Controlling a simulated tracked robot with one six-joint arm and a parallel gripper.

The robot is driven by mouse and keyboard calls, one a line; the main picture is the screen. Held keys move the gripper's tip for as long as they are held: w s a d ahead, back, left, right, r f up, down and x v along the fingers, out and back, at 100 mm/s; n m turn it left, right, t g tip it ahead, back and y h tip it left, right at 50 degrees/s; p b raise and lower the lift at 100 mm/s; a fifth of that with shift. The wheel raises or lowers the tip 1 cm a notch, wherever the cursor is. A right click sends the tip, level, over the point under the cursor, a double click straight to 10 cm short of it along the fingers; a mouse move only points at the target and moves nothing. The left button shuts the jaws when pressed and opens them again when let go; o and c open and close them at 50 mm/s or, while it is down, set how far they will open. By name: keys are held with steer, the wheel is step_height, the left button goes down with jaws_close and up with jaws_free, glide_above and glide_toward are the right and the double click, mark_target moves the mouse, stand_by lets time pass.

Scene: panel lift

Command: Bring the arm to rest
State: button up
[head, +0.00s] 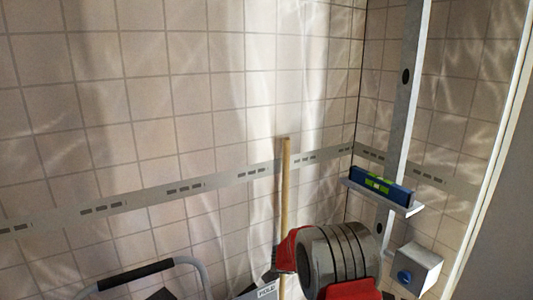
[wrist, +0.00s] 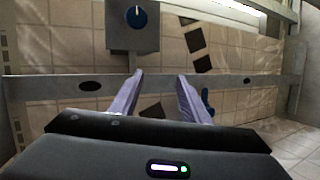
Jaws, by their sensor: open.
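My gripper (wrist: 160,80) shows in the wrist view with its two pale purple fingers spread apart. Nothing sits between them. A long grey metal post passes beyond the fingertips, and a grey box with a blue knob (wrist: 137,14) is at the top, apart from the fingers. In the head view, parts of my red and grey arm fill the lower middle. The gripper itself cannot be made out there.
A metal post (head: 410,85) stands near the wall corner at right. Its small shelf bears a blue spirit level (head: 381,186); a grey knob box (head: 418,268) is below. A wooden pole (head: 286,190) stands left of my arm. A black-gripped handle (head: 135,274) is at lower left.

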steer(key=s+a+r+m+g+y, duration=0.15)
steer(key=s+r+y, duration=0.45)
steer(key=s+r, duration=1)
steer(key=s+a+r+t+y, duration=0.1)
steer(key=s+a, duration=0.4)
steer(key=s, duration=0.6)
steer(key=s+a+r+t+y, duration=0.1)
steer(key=s+a+t+y, duration=0.2)
steer(key=s, duration=0.8)
steer(key=a+y, duration=0.2)
steer(key=y, duration=0.1)
steer(key=shift+a+r+m+y, duration=0.3)
steer(key=shift+a+r+m, duration=0.05)
steer(key=shift+a, duration=0.05)
